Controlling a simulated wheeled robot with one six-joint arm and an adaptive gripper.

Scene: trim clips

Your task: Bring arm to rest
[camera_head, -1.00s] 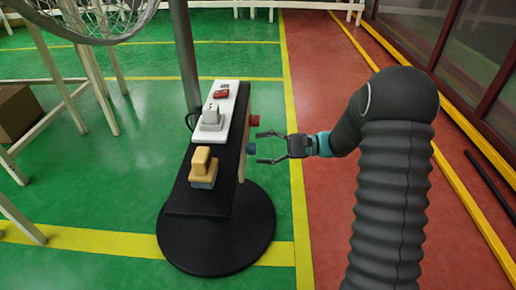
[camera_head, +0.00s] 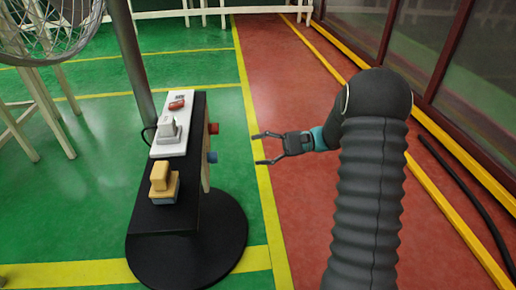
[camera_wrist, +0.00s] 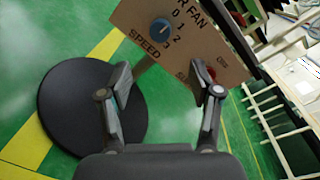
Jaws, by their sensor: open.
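My gripper (camera_head: 258,148) is open and empty to the right of a black stand (camera_head: 202,146), apart from it, with its fingers pointing left toward it. In the wrist view my two fingers (camera_wrist: 160,98) are spread. Beyond them is a tan panel (camera_wrist: 190,36) lettered "FAN" and "SPEED", with a blue knob (camera_wrist: 161,31) marked 0 to 3. A red knob is partly hidden behind the right finger. In the head view the red knob (camera_head: 214,128) and the blue knob (camera_head: 212,157) stick out from the stand's right side.
On the stand's top are a white plate (camera_head: 168,148) with a grey switch and a red piece, and a yellow block (camera_head: 161,178). A round black base (camera_head: 222,240) and a fan cage (camera_head: 45,32) are near. The red floor (camera_head: 290,90) is clear around my gripper.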

